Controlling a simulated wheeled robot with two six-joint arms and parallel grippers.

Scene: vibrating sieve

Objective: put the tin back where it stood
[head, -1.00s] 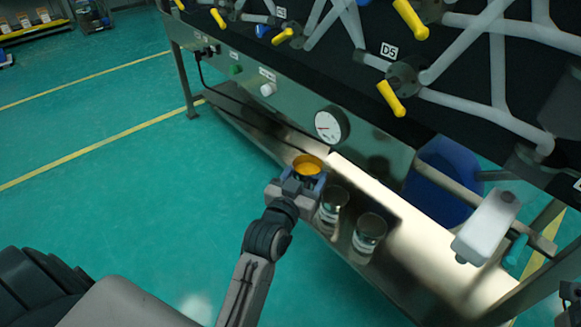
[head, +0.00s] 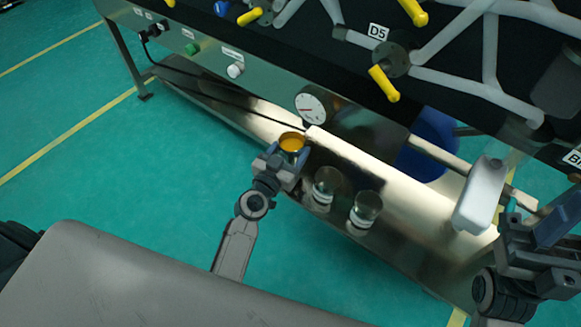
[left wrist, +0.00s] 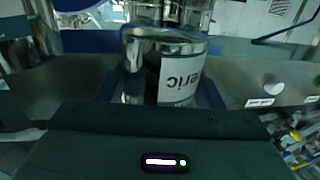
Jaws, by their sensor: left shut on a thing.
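The tin (head: 291,141) is a round, open-topped, glassy container with orange-yellow contents. My left gripper (head: 284,162) is shut on it, holding it upright near the shelf's front edge, below the gauge. In the left wrist view the tin (left wrist: 165,62) fills the space between the fingers. Its white label shows the letters "eric" upside down. Whether its base touches the shelf is hidden. My right gripper (head: 545,245) is at the right edge, beside a white bottle (head: 482,195). Its fingers are not clear.
Two similar jars (head: 325,184) (head: 365,208) stand on the metal shelf (head: 400,250), right of the tin. A pressure gauge (head: 310,108) is on the panel behind. Bare shelf lies left of the tin.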

